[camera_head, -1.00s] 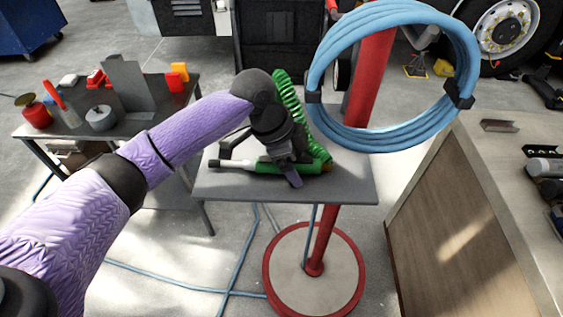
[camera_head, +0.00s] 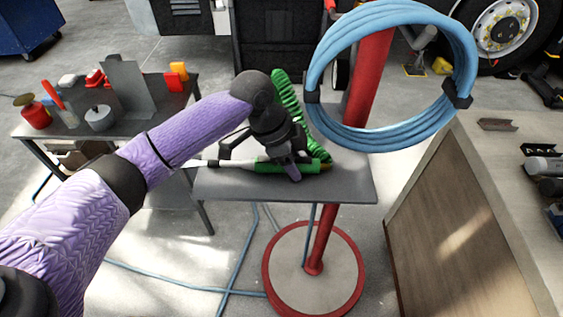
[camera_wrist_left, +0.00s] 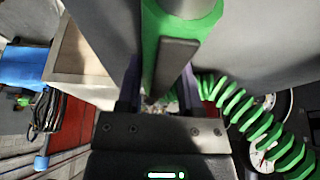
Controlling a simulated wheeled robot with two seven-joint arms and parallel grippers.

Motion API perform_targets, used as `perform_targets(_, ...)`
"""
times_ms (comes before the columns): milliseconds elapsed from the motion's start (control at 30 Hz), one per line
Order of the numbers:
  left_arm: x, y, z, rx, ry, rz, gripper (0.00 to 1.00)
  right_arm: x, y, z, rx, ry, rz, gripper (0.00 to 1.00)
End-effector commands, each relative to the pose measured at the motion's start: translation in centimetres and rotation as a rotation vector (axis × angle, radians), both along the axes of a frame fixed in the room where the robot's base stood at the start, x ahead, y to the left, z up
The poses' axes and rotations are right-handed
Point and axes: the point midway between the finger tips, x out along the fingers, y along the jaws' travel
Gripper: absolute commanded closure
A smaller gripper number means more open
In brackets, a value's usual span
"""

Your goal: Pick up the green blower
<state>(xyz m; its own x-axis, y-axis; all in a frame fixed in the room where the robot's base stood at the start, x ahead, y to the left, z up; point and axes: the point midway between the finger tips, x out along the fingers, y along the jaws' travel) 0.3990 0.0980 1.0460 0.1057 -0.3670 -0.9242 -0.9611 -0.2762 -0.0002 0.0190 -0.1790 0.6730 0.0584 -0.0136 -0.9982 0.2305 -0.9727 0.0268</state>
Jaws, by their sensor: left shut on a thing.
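The green blower (camera_head: 309,168) lies roughly level across the small grey shelf (camera_head: 340,186), its pale nozzle pointing left past the shelf's left part. My left gripper (camera_head: 293,172) comes down from above and is shut on the blower's green body. In the left wrist view the green body (camera_wrist_left: 156,40) and its dark lever (camera_wrist_left: 178,65) sit between my fingers. A green coiled hose (camera_head: 285,95) rises behind my gripper. I cannot tell how far the blower is above the shelf. My right gripper is not in view.
A blue hose coil (camera_head: 322,113) hangs on the red post (camera_head: 372,80) close to the right. A wooden cabinet (camera_head: 470,205) stands at the right. A cluttered table (camera_head: 60,131) is at the left. Blue hoses lie on the floor by the round base (camera_head: 300,285).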

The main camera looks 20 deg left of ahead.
Motion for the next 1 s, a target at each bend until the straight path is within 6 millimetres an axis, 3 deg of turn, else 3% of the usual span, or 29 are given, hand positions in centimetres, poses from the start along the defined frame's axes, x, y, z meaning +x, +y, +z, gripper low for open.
perform_targets(267,0.1,0.0,0.5,-0.001,-0.005,0.0,1.0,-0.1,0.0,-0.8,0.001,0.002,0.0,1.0)
perform_targets(500,0.1,0.0,4.4,-0.002,-0.004,0.0,1.0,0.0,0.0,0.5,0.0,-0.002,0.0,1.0)
perform_targets(767,-1.6,5.8,4.0,0.003,0.002,0.006,1.0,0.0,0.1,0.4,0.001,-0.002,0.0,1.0)
perform_targets(1000,-3.8,13.2,3.9,0.003,0.003,0.007,1.0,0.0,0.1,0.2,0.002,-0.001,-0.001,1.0)
